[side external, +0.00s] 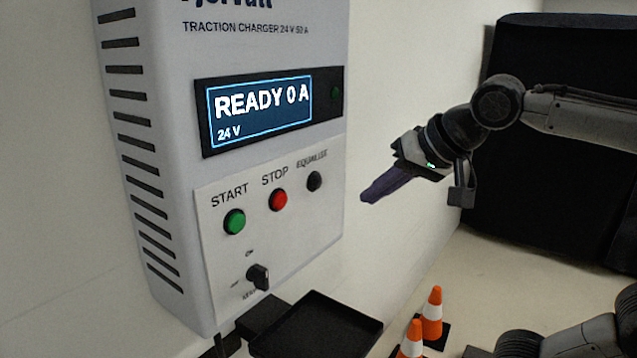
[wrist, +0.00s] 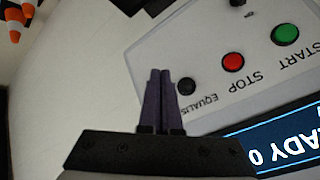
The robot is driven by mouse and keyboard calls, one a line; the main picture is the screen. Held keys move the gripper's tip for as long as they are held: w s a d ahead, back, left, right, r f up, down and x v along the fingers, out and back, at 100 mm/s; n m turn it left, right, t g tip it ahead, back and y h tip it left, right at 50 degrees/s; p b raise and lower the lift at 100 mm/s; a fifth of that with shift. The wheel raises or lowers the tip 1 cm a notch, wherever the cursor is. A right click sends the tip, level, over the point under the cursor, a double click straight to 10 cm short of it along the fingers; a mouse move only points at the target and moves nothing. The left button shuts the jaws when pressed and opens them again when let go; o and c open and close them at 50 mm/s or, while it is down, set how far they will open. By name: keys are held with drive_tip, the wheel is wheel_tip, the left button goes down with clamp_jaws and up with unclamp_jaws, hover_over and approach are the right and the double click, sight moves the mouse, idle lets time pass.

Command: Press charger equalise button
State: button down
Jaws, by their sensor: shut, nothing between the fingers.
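The black equalise button (side external: 314,181) is on the white panel of the wall-mounted charger (side external: 270,110), right of the red stop button (side external: 278,199) and green start button (side external: 234,221). My gripper (side external: 366,198) is shut and empty, to the right of the equalise button, with a gap between its tips and the panel. In the wrist view the equalise button (wrist: 187,86) lies just right of my shut purple fingertips (wrist: 160,72). The display reads READY 0 A, 24 V.
A black rotary switch (side external: 258,276) sticks out below the buttons. A dark tray (side external: 318,325) juts out under the charger. Orange cones (side external: 432,312) stand on the floor at lower right. A dark covered cart (side external: 560,130) stands behind my arm.

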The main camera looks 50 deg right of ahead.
drive_tip(key=w, duration=0.7)
idle(2.0)
drive_tip(key=shift+w, duration=0.35)
drive_tip(key=shift+w, duration=0.45)
idle(0.7)
idle(0.4)
drive_tip(key=shift+s, duration=0.9)
drive_tip(key=shift+s, duration=2.5)
